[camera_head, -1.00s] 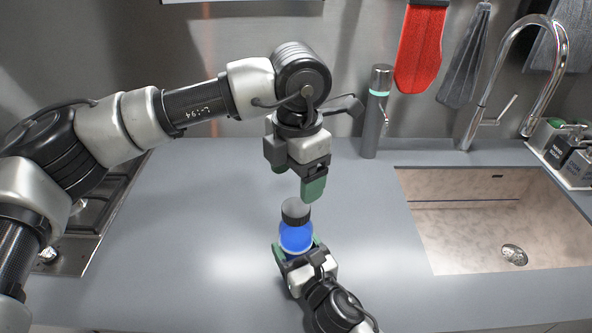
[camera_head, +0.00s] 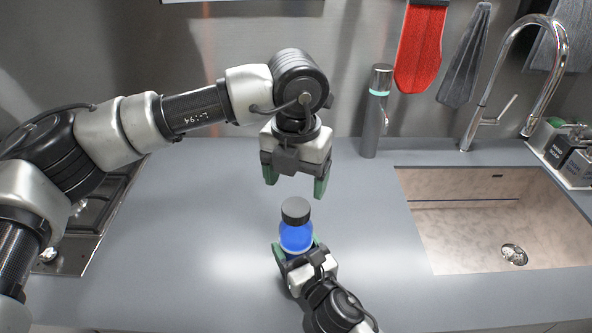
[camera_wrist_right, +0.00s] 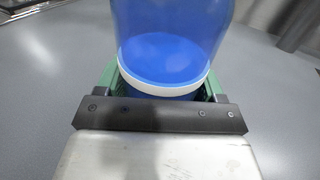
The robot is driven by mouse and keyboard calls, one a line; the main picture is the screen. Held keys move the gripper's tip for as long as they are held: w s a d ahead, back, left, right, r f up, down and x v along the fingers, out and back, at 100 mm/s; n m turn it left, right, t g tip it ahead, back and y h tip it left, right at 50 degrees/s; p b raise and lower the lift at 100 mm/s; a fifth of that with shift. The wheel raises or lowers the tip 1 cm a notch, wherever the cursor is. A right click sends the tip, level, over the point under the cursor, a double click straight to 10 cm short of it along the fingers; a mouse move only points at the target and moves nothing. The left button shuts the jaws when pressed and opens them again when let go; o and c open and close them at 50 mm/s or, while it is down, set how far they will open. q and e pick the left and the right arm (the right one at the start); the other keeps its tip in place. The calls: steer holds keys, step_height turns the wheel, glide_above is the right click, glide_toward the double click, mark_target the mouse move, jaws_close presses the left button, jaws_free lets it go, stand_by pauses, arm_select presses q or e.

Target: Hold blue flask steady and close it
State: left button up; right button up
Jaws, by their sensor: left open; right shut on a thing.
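The blue flask (camera_head: 296,238) stands upright on the grey counter in the head view, with a black cap (camera_head: 295,210) sitting on its top. I cannot tell whether the cap is fully tight. My right gripper (camera_head: 297,250) is shut around the flask's lower body, its green fingers on both sides. The right wrist view shows the flask (camera_wrist_right: 168,50) up close with a white band between the fingers; its top is out of that view. My left gripper (camera_head: 296,186) hangs above the cap, open and empty, pointing down, with its green fingers apart and clear of the cap.
A sink (camera_head: 500,215) with a tall faucet (camera_head: 545,75) is on the right. A grey bottle (camera_head: 376,110) stands at the back wall. A stove (camera_head: 85,215) is on the left. The counter (camera_head: 180,240) around the flask is clear.

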mark_target(296, 207)
arm_select(q)
step_height(296, 207, down, 7)
steer(key=shift+r, duration=0.1)
stand_by(0.4)
steer(key=c, duration=0.9)
steer(key=m, duration=0.3)
steer(key=shift+m, duration=0.3)
steer(key=shift+c, duration=0.2)
steer(key=m, duration=0.3)
steer(key=shift+m, duration=0.4)
steer(key=m, duration=0.8)
steer(key=o, duration=1)
steer(key=shift+r, duration=0.1)
